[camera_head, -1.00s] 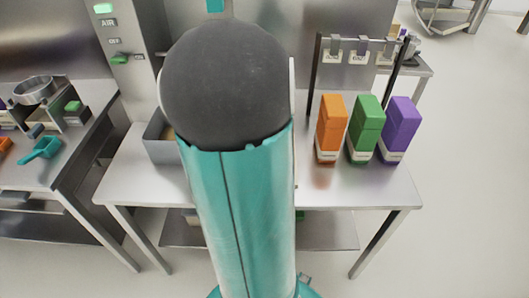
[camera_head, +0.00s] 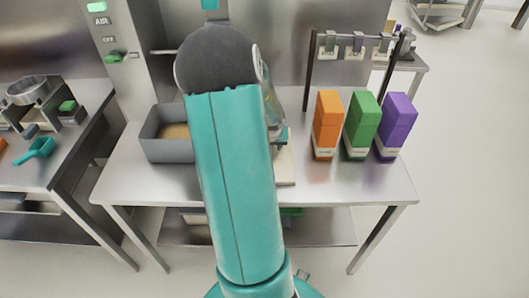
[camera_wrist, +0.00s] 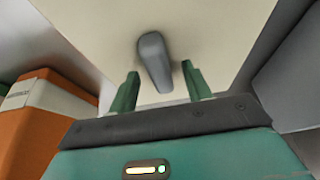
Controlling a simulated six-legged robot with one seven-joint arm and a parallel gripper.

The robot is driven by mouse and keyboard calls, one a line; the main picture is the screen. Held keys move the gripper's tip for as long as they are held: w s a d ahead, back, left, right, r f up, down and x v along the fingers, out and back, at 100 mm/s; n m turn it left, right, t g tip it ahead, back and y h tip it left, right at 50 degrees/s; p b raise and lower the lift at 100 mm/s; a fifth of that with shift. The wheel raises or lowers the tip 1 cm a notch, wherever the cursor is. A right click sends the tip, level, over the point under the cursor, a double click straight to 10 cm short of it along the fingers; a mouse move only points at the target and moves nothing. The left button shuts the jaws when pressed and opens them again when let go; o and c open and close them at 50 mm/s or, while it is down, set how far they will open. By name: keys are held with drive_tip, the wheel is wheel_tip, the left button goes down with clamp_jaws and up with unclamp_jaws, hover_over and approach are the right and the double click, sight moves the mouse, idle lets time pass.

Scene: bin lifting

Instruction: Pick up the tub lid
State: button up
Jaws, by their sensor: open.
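The tub lid is a cream flat panel with a grey bar handle (camera_wrist: 153,60) standing up from it. In the head view the lid (camera_head: 286,168) lies on the steel table, partly hidden behind my arm. My gripper (camera_wrist: 161,88) is open and empty, with its two green fingers above the lid. The handle lies between and ahead of the fingers in the wrist view; I cannot tell whether they touch the lid. In the head view my gripper is mostly hidden by my arm. A grey open tub (camera_head: 168,155) stands left of the lid with tan contents.
Orange (camera_head: 327,125), green (camera_head: 361,125) and purple (camera_head: 396,126) boxes stand right of the lid. The orange box (camera_wrist: 35,130) is close on the left in the wrist view. A rack with hanging clips (camera_head: 354,45) stands behind them. The table front is clear.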

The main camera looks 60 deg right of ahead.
drive_tip(key=shift+f, duration=0.15)
drive_tip(key=shift+c, duration=0.2)
clamp_jaws()
drive_tip(key=shift+r, duration=0.2)
